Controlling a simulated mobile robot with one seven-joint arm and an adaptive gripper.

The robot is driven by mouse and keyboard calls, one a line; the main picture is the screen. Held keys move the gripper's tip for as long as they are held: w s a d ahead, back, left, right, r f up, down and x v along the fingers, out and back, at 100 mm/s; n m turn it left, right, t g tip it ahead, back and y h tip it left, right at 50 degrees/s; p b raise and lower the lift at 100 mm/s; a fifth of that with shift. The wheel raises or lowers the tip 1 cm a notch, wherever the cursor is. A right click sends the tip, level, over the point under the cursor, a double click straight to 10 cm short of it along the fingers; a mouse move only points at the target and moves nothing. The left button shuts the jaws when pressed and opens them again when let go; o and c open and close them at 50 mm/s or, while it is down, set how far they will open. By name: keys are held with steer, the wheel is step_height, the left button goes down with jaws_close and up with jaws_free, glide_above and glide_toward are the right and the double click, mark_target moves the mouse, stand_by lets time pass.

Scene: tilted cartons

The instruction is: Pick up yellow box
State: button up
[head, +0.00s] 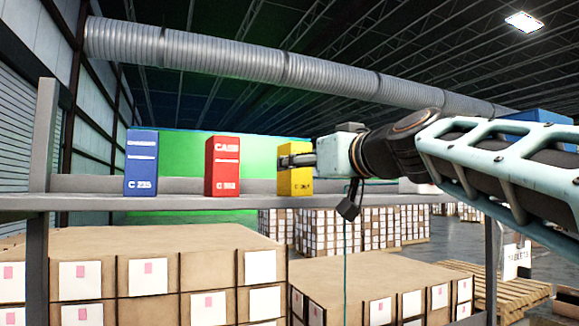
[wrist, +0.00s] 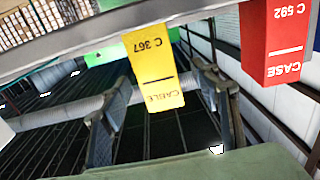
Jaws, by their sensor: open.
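In the wrist view the fingers of my gripper (wrist: 160,105) are spread wide, one on each side of the box. I cannot tell whether either finger touches it.
A red box (head: 222,165) stands to the left of the yellow box, with a gap between them. A blue box (head: 141,162) stands farther left. The shelf (head: 180,201) runs across the view.

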steer(key=shift+r+p+x, duration=0.2)
steer(key=shift+p+x, duration=0.25)
steer(key=shift+x, duration=1.5)
steer(key=shift+w+d, duration=0.1)
steer(key=shift+d, duration=0.05)
steer(key=shift+c, duration=0.7)
steer(key=c, duration=1.2)
